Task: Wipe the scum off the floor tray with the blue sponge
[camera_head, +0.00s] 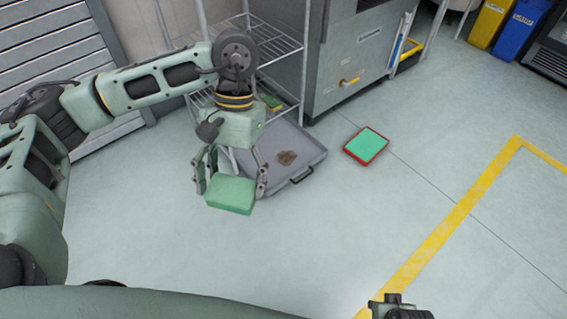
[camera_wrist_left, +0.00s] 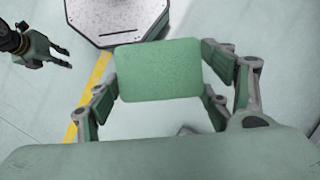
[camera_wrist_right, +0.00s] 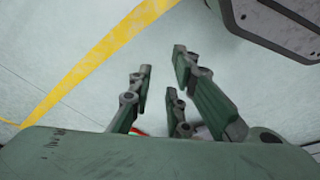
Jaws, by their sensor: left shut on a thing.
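My left gripper (camera_head: 230,178) is shut on a green sponge-like block (camera_head: 231,195), held above the floor at the near left side of the floor tray. The block also shows between the fingers in the left wrist view (camera_wrist_left: 160,70); it looks green, not blue. The grey floor tray (camera_head: 310,150) lies by the wire rack, partly hidden by my left gripper. A brown scum patch (camera_head: 287,158) is on its bottom. My right gripper is open and empty in the right wrist view (camera_wrist_right: 162,75); only part of it shows at the head view's bottom edge.
A red tray with a green pad (camera_head: 366,146) lies on the floor right of the floor tray. The wire rack (camera_head: 275,45) and a grey cabinet (camera_head: 350,60) stand behind. A yellow line (camera_head: 450,225) crosses open floor at right.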

